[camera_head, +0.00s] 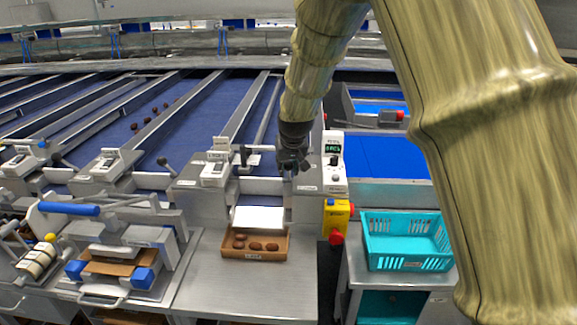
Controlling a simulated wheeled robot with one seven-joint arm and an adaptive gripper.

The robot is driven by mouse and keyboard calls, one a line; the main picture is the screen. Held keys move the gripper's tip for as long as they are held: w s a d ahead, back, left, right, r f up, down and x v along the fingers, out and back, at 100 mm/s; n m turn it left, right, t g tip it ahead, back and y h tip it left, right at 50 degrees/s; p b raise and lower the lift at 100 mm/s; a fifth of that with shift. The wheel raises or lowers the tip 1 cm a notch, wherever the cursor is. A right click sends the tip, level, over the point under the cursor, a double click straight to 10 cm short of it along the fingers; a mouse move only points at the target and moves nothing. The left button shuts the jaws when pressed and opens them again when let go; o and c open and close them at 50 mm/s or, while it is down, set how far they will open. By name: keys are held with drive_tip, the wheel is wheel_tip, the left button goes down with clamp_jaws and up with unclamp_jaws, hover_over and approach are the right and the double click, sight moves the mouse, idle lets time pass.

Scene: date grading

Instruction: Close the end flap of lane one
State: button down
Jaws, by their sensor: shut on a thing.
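My gripper (291,163) is small and dark in the head view, pointing down at the right side of a narrow blue lane's end. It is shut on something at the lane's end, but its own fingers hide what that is. A bright white plate (258,218) slopes at the front of this lane, just above a brown tray. I cannot tell whether this plate is the end flap. A dark-knobbed lever (243,154) stands to the left of my gripper, apart from it. The lane number cannot be read.
The brown tray (254,256) holds several dates on the steel table (210,290). A yellow box with a red button (337,216) and a teal basket (407,264) are to the right. A display post (334,160) stands close right of my gripper. My arm covers the upper right.

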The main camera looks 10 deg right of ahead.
drive_tip(key=c, duration=1.1)
unclamp_jaws()
drive_tip(key=shift+a, duration=0.1)
drive_tip(key=shift+s+r, duration=0.25)
drive_tip(key=shift+r, duration=0.2)
drive_tip(key=v, duration=1)
drive_tip(key=shift+s+r, duration=0.25)
drive_tip(key=shift+r, duration=0.1)
